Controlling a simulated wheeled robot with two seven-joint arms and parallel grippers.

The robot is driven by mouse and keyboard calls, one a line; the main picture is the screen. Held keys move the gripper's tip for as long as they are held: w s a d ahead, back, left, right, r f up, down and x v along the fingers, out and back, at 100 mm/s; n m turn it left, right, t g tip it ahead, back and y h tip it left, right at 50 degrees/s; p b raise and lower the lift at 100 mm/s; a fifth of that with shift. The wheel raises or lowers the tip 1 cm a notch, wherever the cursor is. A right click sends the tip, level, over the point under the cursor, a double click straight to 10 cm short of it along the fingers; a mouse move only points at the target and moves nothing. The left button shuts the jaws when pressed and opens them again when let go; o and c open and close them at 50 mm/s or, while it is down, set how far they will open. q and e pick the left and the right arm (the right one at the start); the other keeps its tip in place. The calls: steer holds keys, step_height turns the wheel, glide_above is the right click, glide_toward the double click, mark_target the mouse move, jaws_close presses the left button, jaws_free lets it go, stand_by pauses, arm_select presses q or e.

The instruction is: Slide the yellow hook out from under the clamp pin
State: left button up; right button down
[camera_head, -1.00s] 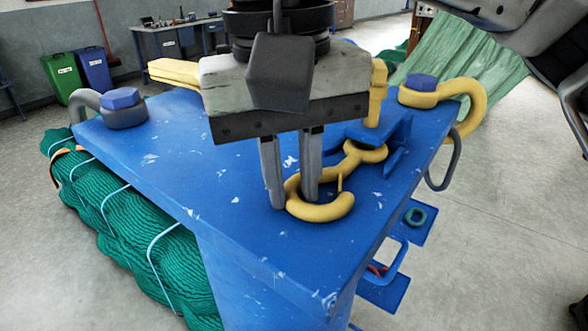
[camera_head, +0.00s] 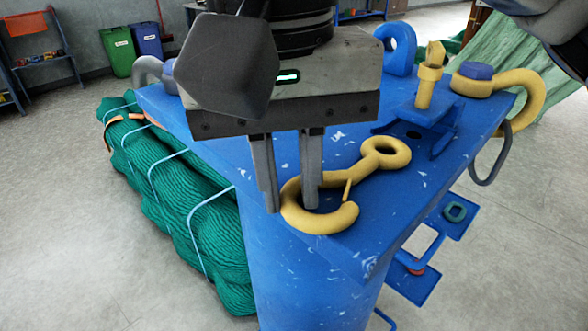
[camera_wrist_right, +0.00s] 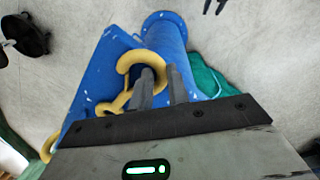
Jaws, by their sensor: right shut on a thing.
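The yellow hook (camera_head: 320,220) lies on the blue plate (camera_head: 345,262). Its round eye (camera_head: 385,152) is in front of the blue clamp bracket (camera_head: 442,143), apart from the yellow clamp pin (camera_head: 425,88). The pin stands upright over a dark hole in the plate. My right gripper (camera_head: 288,190) is shut on the hook's curved end, with one finger inside the bend and one outside it on the left. The wrist view shows the fingers (camera_wrist_right: 160,85) at the hook's bend (camera_wrist_right: 130,58). My left gripper is not in view.
A green net bundle (camera_head: 170,190) lies along the left side. Blue brackets (camera_head: 412,280) stick out below the right edge. The plate's near part is bare.

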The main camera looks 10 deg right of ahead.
steer(key=c, duration=1.3)
jaws_free()
arm_select(q)
steer(key=p, duration=0.1)
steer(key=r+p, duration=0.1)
steer(key=p, duration=0.1)
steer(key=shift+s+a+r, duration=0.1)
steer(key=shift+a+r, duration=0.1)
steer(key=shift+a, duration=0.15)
arm_select(e)
steer(key=r, duration=1)
steer(key=a+r, duration=0.1)
steer(key=r, duration=0.5)
